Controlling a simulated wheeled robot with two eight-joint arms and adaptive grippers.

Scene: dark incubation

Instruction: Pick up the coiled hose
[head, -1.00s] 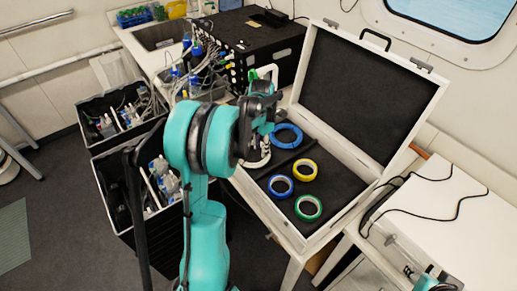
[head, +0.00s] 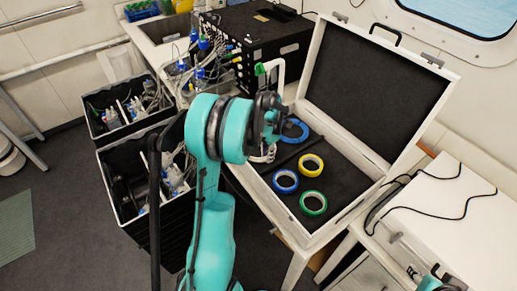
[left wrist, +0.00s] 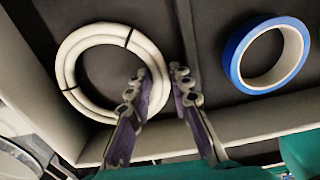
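The coiled hose (left wrist: 72,50) is a white coil bound with dark ties, lying flat in the dark-lined case at the upper left of the left wrist view. In the head view it is largely hidden behind my left gripper (head: 270,138). In the left wrist view my left gripper (left wrist: 160,78) is open, its fingertips at the coil's right side. One finger overlaps the coil's inner side and the other appears just outside it. I cannot tell whether they touch it. A teal part of my right arm shows at the bottom right of the head view.
The open case (head: 372,172) also holds a larger blue ring (head: 297,130), a yellow tape roll (head: 311,165), a blue tape roll (head: 285,181) and a green tape roll (head: 313,203). A black box (head: 262,45) stands behind, and black crates (head: 128,200) stand left.

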